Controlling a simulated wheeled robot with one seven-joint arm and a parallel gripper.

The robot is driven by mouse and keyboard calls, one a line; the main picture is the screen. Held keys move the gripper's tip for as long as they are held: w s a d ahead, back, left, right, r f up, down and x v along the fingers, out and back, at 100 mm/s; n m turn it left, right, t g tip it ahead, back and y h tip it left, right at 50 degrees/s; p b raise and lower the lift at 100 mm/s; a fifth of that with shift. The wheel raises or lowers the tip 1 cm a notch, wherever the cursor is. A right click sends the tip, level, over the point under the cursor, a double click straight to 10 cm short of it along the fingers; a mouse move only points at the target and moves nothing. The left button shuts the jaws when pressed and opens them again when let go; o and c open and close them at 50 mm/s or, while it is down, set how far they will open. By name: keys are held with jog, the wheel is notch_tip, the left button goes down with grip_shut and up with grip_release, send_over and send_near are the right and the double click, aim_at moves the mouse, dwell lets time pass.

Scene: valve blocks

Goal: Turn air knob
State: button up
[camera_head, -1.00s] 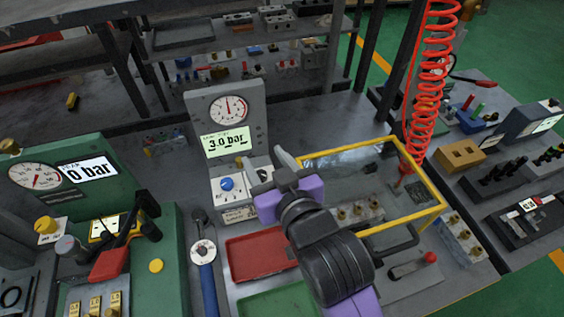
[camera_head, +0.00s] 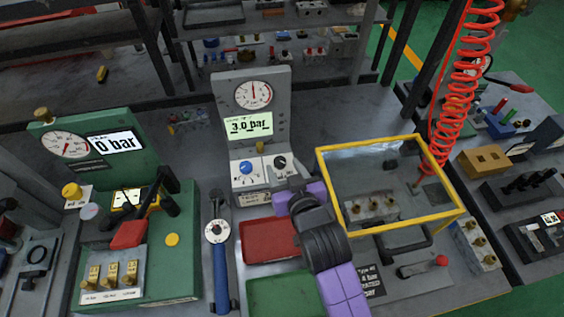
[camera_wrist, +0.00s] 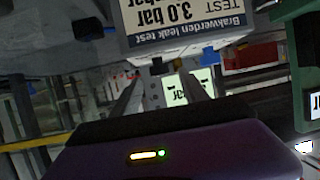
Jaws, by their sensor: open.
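A grey test unit (camera_head: 280,105) stands at the middle of the bench with a round dial and a screen reading 3.0 bar. Its sloped panel has a blue knob (camera_head: 246,168) at the left and a black knob (camera_head: 280,162) at the right. My gripper (camera_head: 286,176) is at the panel's right front, close to the black knob; its fingertips are hard to make out there. In the upside-down wrist view my gripper (camera_wrist: 158,90) has its two fingers apart and nothing visibly held. A dark knob (camera_wrist: 157,66) lies ahead between them, the blue knob (camera_wrist: 210,57) to the right.
A yellow-framed clear box (camera_head: 385,145) stands right of my arm. Red (camera_head: 268,242) and green (camera_head: 285,295) trays lie in front of the unit. A green gauge unit (camera_head: 85,135) reading 0 bar and a blue-handled tool (camera_head: 219,265) are at the left. A red coiled hose (camera_head: 465,80) hangs at the right.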

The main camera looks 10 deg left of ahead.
aim_at(280, 164)
jog(key=shift+x, duration=1.3)
jog(key=shift+c, duration=0.2)
grip_shut()
